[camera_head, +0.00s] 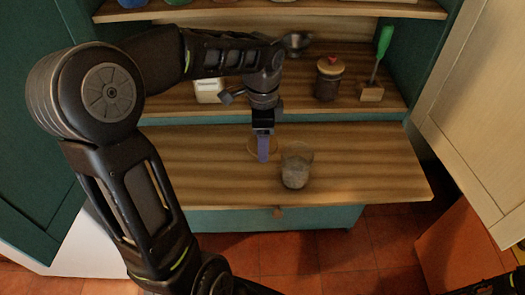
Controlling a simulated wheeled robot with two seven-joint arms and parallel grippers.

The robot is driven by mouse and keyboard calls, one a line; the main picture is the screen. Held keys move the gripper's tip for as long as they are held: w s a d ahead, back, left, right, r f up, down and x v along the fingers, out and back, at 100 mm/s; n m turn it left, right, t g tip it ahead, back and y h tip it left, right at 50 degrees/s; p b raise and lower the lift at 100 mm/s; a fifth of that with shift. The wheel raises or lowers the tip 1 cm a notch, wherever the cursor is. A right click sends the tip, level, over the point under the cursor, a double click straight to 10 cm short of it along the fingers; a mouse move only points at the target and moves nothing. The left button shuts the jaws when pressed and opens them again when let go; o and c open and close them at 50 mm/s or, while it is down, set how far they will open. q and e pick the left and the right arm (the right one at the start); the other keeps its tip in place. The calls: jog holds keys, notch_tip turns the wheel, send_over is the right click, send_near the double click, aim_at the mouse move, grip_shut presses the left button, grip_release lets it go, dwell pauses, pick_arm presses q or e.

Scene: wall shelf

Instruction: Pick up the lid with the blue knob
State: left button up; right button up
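My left gripper (263,155) points down over the pull-out wooden board, in front of a round, pale lid (250,150). A narrow blue-purple piece shows at the gripper's tip; I cannot tell whether it is a finger or the lid's knob. Most of the lid is hidden behind it, and the finger gap does not show. An open glass jar (295,170) with greyish contents stands on the board just right of the lid. Only a dark bit of my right arm shows at the bottom right; its gripper is out of view.
On the shelf behind stand a dark jar with a red-brown top (329,78), a green-handled tool (384,42) in a wooden block (371,92), and a white container (208,91). The board's right part (375,170) is clear. Open doors flank both sides.

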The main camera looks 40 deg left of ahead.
pick_arm(q)
notch_tip(320, 180, up, 4)
jog(key=shift+f, duration=0.25)
dwell(0.5)
